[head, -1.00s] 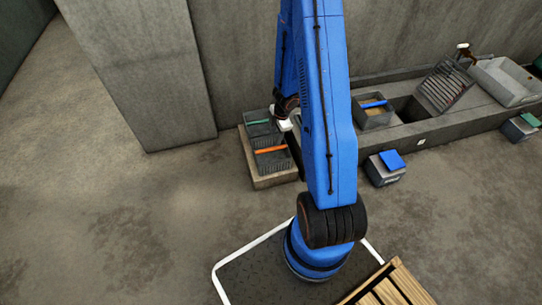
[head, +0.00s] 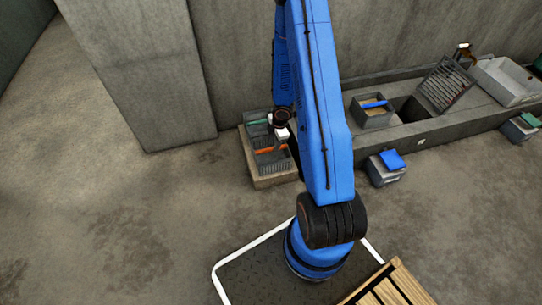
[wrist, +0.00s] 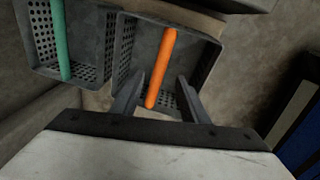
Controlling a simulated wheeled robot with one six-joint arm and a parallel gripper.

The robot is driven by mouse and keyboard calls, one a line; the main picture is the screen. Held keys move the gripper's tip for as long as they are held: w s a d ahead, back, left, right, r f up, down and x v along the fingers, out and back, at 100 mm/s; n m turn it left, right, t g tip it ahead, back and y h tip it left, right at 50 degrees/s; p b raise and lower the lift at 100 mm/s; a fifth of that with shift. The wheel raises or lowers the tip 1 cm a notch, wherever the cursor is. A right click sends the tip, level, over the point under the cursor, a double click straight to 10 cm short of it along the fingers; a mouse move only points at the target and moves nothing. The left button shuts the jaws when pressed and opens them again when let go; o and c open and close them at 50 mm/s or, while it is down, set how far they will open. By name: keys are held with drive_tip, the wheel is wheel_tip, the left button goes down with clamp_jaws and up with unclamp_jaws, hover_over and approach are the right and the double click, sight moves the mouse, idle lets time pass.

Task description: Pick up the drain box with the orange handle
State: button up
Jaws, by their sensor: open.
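The drain box with the orange handle (head: 273,163) is a dark grey perforated box on a low ledge left of my arm. Its orange handle (wrist: 161,68) runs across the open top in the wrist view. My gripper (wrist: 160,98) is open, with one finger on each side of the handle's near end in that view. I cannot tell whether the fingers touch the box. In the head view my gripper (head: 281,138) is over the box and hides part of the handle.
A similar box with a green handle (wrist: 60,40) stands right beside it. A box with a blue handle (head: 374,113) sits on the concrete trough (head: 420,128) to the right. A blue-lidded grey box (head: 387,170) is on the floor. The floor at left is clear.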

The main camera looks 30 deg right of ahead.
hover_over(270, 159)
drive_tip(key=shift+f, duration=5)
clamp_jaws()
